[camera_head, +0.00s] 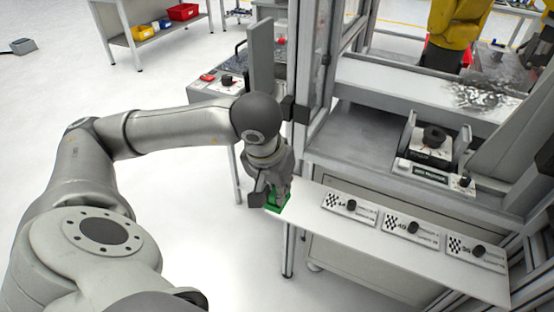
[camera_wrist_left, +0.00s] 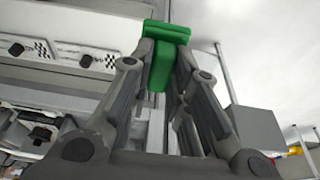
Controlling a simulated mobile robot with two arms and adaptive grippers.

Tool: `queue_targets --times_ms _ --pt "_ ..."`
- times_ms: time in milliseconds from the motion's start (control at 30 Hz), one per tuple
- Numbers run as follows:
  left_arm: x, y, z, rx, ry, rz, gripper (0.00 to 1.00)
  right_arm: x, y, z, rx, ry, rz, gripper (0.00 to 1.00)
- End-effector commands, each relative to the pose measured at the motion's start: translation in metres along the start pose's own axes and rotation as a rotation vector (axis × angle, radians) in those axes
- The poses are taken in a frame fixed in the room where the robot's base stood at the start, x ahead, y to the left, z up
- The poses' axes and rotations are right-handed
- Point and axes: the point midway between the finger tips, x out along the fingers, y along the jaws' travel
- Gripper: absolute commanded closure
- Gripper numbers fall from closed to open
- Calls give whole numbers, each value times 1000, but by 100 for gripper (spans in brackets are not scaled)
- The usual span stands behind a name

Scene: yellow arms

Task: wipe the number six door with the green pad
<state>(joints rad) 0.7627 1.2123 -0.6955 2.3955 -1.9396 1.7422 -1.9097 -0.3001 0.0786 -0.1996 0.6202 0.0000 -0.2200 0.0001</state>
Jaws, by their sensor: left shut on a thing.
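The green pad (camera_head: 279,204) is in my left gripper (camera_head: 272,192), at the left end of a narrow white shelf in the head view. In the left wrist view the green pad (camera_wrist_left: 166,32) sits at the tips of my left gripper (camera_wrist_left: 163,75), whose fingers are shut on its stem. The pad's underside is hidden, and I cannot tell whether it touches the shelf. No door with a readable number six shows. A framed clear panel (camera_head: 312,75) stands just behind my left wrist. My right gripper is not in view.
The white shelf (camera_head: 330,248) carries several labelled plates with black knobs (camera_head: 349,206). A machine bench with a knobbed box (camera_head: 432,144) stands behind it. A yellow arm (camera_head: 455,25) is at the back right.

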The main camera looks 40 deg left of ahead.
Motion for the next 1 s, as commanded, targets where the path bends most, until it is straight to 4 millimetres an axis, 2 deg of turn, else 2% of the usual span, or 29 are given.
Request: queue_targets --times_ms 33,100,400,533,900,1000 --pt "0 0 0 0 0 0 92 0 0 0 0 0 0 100" --pt "0 0 0 0 0 0 100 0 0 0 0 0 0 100" --pt "0 0 0 1 0 1 100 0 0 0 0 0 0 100" --pt "0 8 -1 12 -2 11 100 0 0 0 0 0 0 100" --pt "-12 82 -7 161 -6 68 100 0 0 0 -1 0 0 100" --pt "-15 95 -8 197 -2 68 100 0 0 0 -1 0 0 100"
